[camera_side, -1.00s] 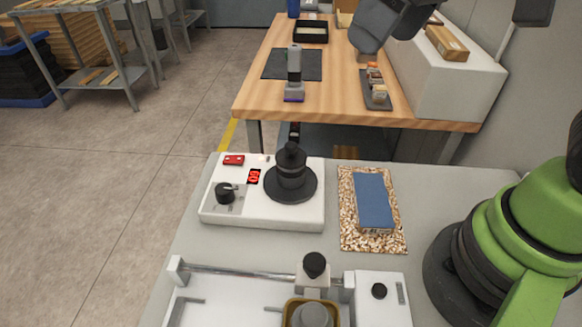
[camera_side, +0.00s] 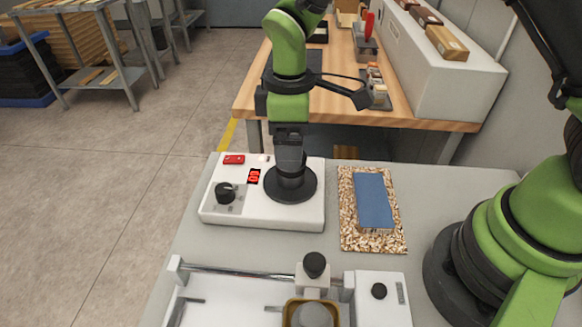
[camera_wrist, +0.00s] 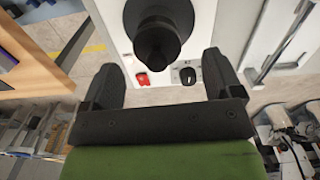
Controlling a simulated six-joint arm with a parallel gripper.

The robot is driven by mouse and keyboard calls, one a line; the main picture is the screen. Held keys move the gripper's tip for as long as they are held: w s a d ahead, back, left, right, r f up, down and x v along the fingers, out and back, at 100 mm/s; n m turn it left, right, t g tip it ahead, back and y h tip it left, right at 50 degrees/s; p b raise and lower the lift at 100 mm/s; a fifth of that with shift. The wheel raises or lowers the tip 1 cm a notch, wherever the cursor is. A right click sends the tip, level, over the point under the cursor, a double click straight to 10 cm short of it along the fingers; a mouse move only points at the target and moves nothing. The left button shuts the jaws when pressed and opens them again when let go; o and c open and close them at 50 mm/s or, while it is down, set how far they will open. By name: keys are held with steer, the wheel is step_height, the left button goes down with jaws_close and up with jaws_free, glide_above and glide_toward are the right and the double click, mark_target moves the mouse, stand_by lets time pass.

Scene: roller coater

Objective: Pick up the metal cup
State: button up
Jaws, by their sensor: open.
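A dark stepped cylinder with a narrower top stands upright on the round dark plate (camera_side: 305,191) of a white device in the side view; it is the likeliest metal cup. Its lower part (camera_side: 291,183) shows, while my gripper (camera_side: 290,165) hides its top. In the wrist view the cylinder (camera_wrist: 158,40) lies just beyond and between the two fingers of my gripper (camera_wrist: 161,62). The fingers are spread and empty. Whether they touch it is unclear. A grey rounded piece (camera_side: 312,316) sits in a yellow-rimmed holder, partly cut off at the bottom edge.
The white device (camera_side: 235,212) has a black knob (camera_side: 225,193) and a red switch (camera_side: 234,160) left of the plate. A blue block (camera_side: 374,200) lies on a speckled board (camera_side: 350,241) to the right. A roller machine (camera_side: 230,270) stands in front.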

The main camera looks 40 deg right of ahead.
steer(key=f, duration=0.5)
steer(key=shift+d+f, duration=0.2)
steer(key=shift+w, duration=0.1)
steer(key=c, duration=1.2)
